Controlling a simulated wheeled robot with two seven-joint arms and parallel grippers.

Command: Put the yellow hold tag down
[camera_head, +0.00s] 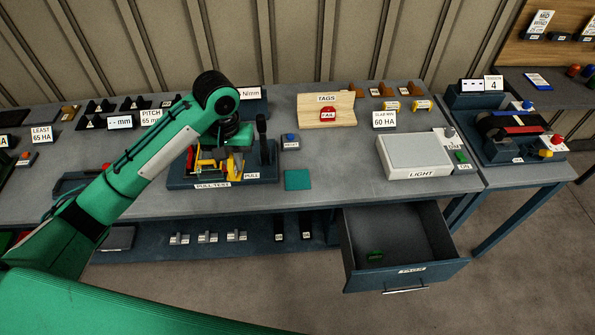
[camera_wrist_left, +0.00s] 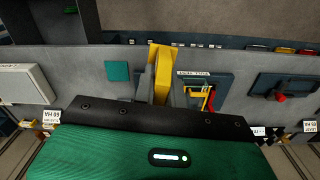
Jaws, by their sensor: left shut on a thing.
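My left gripper (camera_head: 233,150) is over the right part of the pull-test fixture (camera_head: 190,182), seen from above and behind its green arm. It is shut on a yellow piece, the yellow hold tag (camera_wrist_left: 160,72), which stands up between the fingers in the left wrist view. The fingers hide part of it. In the head view, yellow parts of the fixture lie close by, so the tag's outline is hard to separate. I cannot tell whether it touches anything below. My right gripper is not in view.
A teal square (camera_head: 297,179) lies right of the fixture. A wooden TAGS board (camera_head: 343,106) holds a red FAIL tag (camera_head: 327,115). A light box (camera_head: 418,152) stands further right. An open drawer (camera_head: 440,268) below holds a green piece (camera_head: 374,256). The bench between the teal square and light box is clear.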

